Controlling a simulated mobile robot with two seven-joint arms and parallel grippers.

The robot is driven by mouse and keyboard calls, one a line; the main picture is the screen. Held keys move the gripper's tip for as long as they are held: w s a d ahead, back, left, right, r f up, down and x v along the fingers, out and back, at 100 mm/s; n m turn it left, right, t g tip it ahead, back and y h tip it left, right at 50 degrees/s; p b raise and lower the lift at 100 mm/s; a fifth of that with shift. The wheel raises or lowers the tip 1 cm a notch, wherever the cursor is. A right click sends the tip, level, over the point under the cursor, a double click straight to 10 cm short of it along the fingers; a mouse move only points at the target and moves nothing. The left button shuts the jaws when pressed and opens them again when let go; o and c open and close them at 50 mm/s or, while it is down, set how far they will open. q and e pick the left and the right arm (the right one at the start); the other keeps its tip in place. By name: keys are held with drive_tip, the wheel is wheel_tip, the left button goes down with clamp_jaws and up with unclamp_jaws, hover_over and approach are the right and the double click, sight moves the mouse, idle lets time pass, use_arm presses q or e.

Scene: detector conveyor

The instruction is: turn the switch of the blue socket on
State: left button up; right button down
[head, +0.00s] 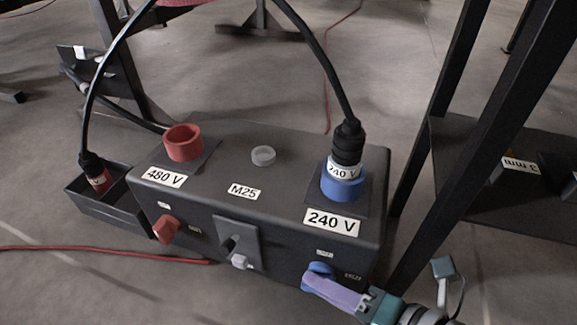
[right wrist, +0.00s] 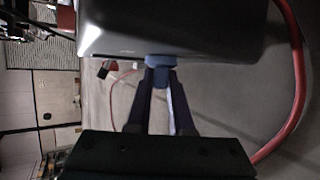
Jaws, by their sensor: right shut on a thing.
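The blue socket (head: 343,188) sits on top of the dark box (head: 215,190), at its right end above a "240 V" label (head: 331,221). A black plug (head: 347,142) marked 240 V stands upright in it. The blue switch (head: 319,269) is on the box's front face below that label. My right gripper (head: 311,281) is shut on the blue switch. In the right wrist view both fingers (right wrist: 161,75) reach the switch (right wrist: 159,61) on the box's face. The fingers partly cover the switch, and I cannot tell its exact angle. My left gripper is not in view.
An empty red socket (head: 184,143) marked 480 V and a red switch (head: 166,229) are on the box's left. A red plug (head: 100,180) rests in a black tray (head: 112,212). A dark frame post (head: 478,150) stands close on the right. A red cable (head: 110,252) lies on the floor.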

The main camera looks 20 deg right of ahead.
drive_tip(key=shift+f+t+y, duration=0.15)
drive_tip(key=shift+t+y, duration=0.25)
drive_tip(key=shift+d+y, duration=0.1)
drive_tip(key=shift+y, duration=0.2)
drive_tip(key=shift+s+m+t, duration=0.1)
drive_tip(key=shift+m+t, duration=0.2)
drive_tip(key=shift+t, duration=0.1)
idle(0.3)
drive_tip(key=c, duration=0.8)
unclamp_jaws()
